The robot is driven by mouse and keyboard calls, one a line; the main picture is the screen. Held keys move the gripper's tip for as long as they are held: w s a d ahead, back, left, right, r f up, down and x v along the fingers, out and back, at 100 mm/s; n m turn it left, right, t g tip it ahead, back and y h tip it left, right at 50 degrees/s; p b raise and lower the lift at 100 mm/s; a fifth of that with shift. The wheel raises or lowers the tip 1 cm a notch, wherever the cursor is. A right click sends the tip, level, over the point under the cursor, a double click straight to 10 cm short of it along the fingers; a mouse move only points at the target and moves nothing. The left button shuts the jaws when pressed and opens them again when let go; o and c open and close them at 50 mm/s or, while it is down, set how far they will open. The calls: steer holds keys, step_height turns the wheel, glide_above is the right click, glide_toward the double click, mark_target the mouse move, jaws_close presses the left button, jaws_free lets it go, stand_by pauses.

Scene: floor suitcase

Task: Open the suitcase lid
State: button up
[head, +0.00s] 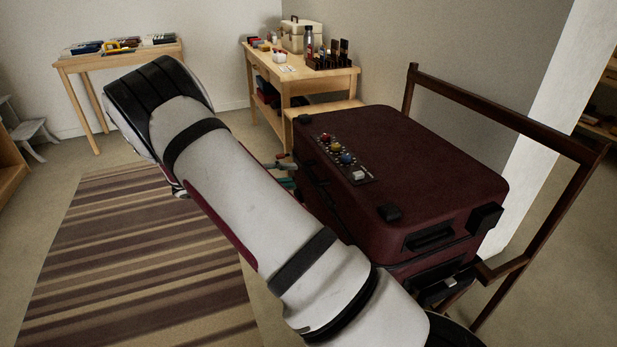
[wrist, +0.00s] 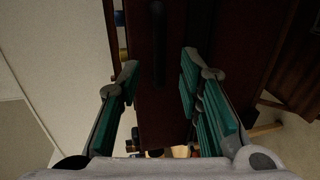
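The dark red suitcase (head: 440,165) lies flat with its lid shut, and black corner pieces and a black front handle (head: 430,238) show on it. A small dark panel with coloured knobs (head: 345,160) is on the lid's top. My gripper (head: 284,170) is beside the suitcase's left side in the head view, mostly hidden by my arm. In the wrist view my gripper (wrist: 160,70) is open, its teal-padded fingers apart. Dark red suitcase surface (wrist: 145,100) with a black bar (wrist: 158,40) shows between and beyond the fingers. Whether the fingers touch the suitcase I cannot tell.
A dark wooden rack frame (head: 500,118) rises along the suitcase's right side. A wooden table (head: 345,82) with bottles and a case stands behind it. Another small table (head: 120,60) is at the back left. A striped rug (head: 130,250) covers open floor to the left.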

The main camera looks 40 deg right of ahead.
mark_target(310, 172)
steer(key=b+x, duration=0.1)
steer(key=x, duration=0.6)
jaws_close()
